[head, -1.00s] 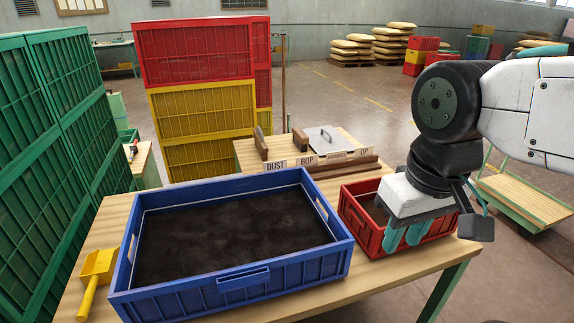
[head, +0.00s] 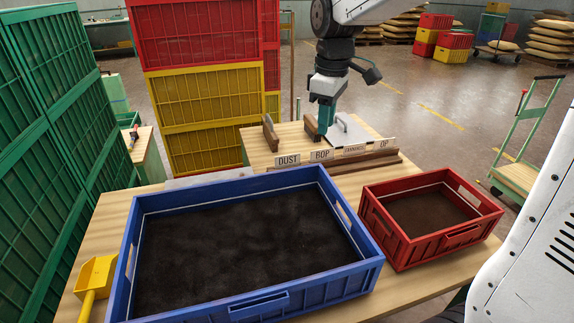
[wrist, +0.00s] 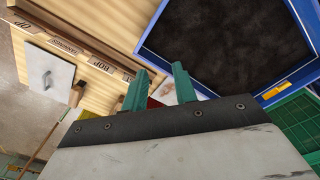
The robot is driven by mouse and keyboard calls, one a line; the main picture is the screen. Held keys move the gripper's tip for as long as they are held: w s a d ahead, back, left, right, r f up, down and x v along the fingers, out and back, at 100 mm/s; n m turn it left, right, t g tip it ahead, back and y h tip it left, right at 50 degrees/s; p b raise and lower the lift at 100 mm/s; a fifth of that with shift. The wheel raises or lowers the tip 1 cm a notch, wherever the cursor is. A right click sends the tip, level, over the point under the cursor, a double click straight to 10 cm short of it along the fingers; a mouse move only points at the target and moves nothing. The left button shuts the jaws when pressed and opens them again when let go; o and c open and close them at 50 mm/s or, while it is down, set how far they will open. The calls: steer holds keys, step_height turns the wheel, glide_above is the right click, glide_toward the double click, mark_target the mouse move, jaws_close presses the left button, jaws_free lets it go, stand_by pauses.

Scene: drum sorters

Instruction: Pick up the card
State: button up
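Four cards stand in a row in a wooden holder (head: 375,163) at the back of the table: the DUST card (head: 289,160), the BOP card (head: 321,155), the FANNINGS card (head: 354,150) and the OP card (head: 384,144). They also show at the upper left in the wrist view, with the BOP card (wrist: 103,60) and the DUST card, partly covered by a finger. My gripper (head: 325,125) points down behind the BOP card in the head view. Its teal fingers (wrist: 161,73) are apart in the wrist view, with no card seen between them.
A blue crate (head: 262,305) of dark material fills the front, with a red crate (head: 445,240) to its right. A yellow scoop (head: 96,275) lies at left. A metal lid (head: 350,132) and wooden pieces (head: 271,133) sit behind the cards. Stacked crates (head: 205,90) rise behind.

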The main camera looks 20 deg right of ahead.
steer(key=w+a+f+n, duration=0.1)
steer(key=w+f+n, duration=0.5)
steer(key=w, duration=0.7)
steer(key=n, duration=0.3)
glide_above(288, 157)
steer(key=shift+g, duration=0.3)
step_height(288, 157, down, 12)
steer(key=shift+f, duration=0.1)
step_height(288, 157, down, 6)
steer(key=shift+r, duration=0.1)
jaws_close()
